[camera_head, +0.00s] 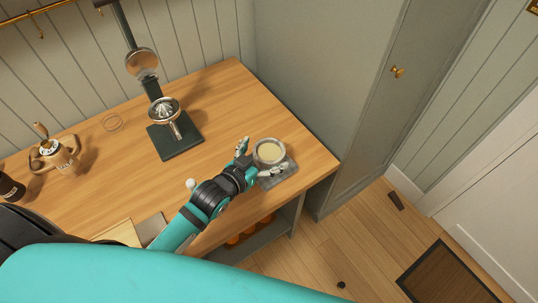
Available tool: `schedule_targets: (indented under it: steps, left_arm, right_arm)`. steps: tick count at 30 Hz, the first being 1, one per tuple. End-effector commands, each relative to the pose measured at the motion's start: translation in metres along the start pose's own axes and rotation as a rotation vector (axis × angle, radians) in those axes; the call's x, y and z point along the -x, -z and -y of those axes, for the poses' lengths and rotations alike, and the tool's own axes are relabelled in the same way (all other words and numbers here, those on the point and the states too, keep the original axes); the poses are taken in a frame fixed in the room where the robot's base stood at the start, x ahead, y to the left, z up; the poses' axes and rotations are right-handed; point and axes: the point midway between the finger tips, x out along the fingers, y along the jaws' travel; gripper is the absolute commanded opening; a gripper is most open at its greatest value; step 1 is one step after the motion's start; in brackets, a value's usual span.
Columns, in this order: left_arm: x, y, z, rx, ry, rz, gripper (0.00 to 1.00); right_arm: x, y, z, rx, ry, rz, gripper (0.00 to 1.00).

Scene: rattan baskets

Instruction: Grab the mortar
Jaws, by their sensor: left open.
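The mortar (269,152) looks like a round grey bowl with a pale cream inside. It stands upright on a grey square slab (289,176) near the right end of the wooden counter. My left gripper (258,160) is open, with one finger at the bowl's left side and the other in front of its lower edge. The bowl lies at the mouth of the fingers. I cannot tell whether they touch it. My right gripper is not in view.
A dark citrus press (176,140) stands behind and left of my left gripper. A utensil pot (58,157) and a dark bottle (10,187) are farther left. A tall grey cabinet (325,90) rises behind the counter's right end. The counter's front edge is close to the slab.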

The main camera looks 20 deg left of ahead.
Motion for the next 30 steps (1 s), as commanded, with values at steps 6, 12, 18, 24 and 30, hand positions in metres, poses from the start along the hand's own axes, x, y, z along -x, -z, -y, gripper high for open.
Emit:
schedule_targets:
  steps: [6,12,18,24,30]
  left_arm:
    - [-0.029,-0.001,0.002,0.0,0.0,-0.002,1.0]
    - [-0.036,-0.003,0.002,0.0,0.0,-0.001,1.0]
    - [-0.035,-0.003,0.002,0.0,0.0,0.0,0.9]
    - [-0.035,-0.003,0.002,0.0,0.0,0.0,0.63]
    - [-0.035,-0.003,0.002,0.0,0.0,0.0,0.37]
  right_arm:
    - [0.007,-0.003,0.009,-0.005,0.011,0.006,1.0]
    - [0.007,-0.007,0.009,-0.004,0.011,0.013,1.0]
    - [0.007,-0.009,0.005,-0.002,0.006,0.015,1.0]
    - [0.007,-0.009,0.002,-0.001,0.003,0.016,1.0]
    - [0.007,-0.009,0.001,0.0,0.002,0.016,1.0]
